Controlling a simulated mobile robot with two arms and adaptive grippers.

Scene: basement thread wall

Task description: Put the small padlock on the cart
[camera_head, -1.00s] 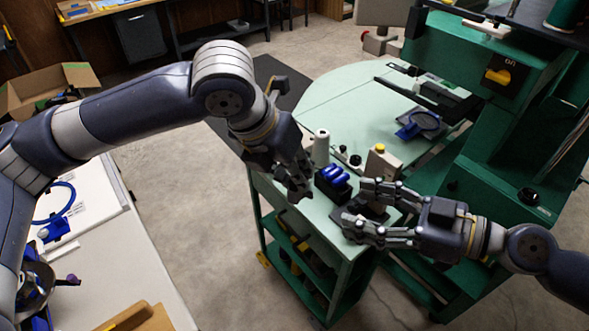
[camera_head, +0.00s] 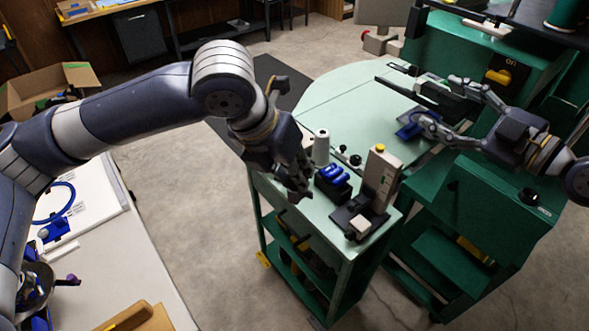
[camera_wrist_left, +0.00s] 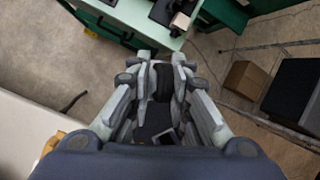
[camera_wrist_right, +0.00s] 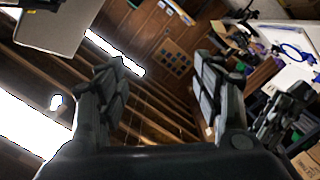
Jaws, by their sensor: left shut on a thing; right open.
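The cart (camera_head: 290,212) is green with a pale top and stands in the middle of the head view. My left gripper (camera_head: 298,190) points down at the cart's left edge, and its fingers are closed. In the left wrist view, a small dark thing (camera_wrist_left: 162,82) sits between its fingers; it looks like the small padlock, but most of it is hidden. The cart's top also shows in the left wrist view (camera_wrist_left: 128,14).
On the cart top stand a white spool (camera_head: 321,147), a black holder with blue pieces (camera_head: 332,180) and a tall beige box device (camera_head: 379,178) on a dark base.

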